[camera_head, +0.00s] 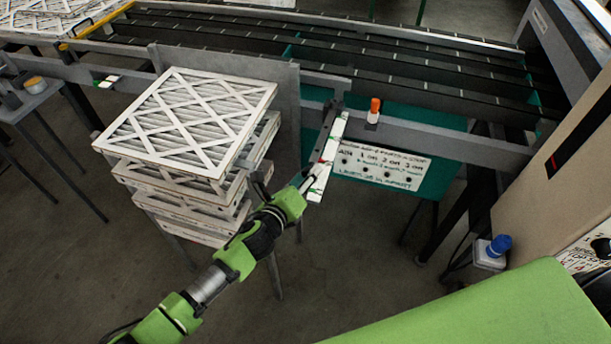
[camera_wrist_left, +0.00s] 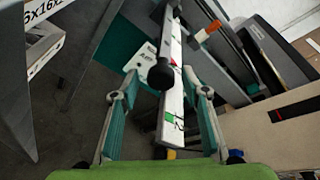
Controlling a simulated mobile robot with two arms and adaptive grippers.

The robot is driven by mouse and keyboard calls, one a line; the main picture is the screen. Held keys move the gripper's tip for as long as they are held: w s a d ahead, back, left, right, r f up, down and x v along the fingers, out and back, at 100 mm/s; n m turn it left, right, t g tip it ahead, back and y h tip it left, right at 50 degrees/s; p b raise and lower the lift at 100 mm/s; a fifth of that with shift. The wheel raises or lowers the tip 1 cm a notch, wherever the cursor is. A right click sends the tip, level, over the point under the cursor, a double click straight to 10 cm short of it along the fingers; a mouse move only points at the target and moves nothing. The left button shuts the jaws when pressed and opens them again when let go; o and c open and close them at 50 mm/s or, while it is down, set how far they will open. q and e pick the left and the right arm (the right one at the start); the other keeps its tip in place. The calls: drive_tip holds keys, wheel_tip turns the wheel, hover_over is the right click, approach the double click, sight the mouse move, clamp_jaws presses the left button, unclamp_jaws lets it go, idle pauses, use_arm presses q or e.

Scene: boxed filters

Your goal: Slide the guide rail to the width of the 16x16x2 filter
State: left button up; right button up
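The white scale strip (camera_head: 328,155) with green and red marks sticks out from the conveyor's near side; it also shows in the left wrist view (camera_wrist_left: 173,118), with a "2" near its lower end. A round black knob (camera_wrist_left: 160,76) shows over the strip. A grey upright plate (camera_head: 285,85), perhaps the guide rail, stands along the conveyor's near side. My left gripper (camera_head: 309,180) is at the strip's near end. In the left wrist view its fingers (camera_wrist_left: 157,90) are apart, with the knob between the tips; contact cannot be told. My right gripper is not in view.
A stack of white-framed filters (camera_head: 190,120) stands close left of my left arm. An orange-capped item (camera_head: 374,110) sits on the conveyor's near beam (camera_head: 420,137). A sign (camera_head: 382,165) hangs below it. A cardboard-coloured panel (camera_head: 550,180) and blue knob (camera_head: 499,245) are at right.

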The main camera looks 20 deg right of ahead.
use_arm(q)
drive_tip(key=shift+r, duration=0.1)
drive_tip(key=v, duration=1.2)
drive_tip(key=shift+d, duration=0.1)
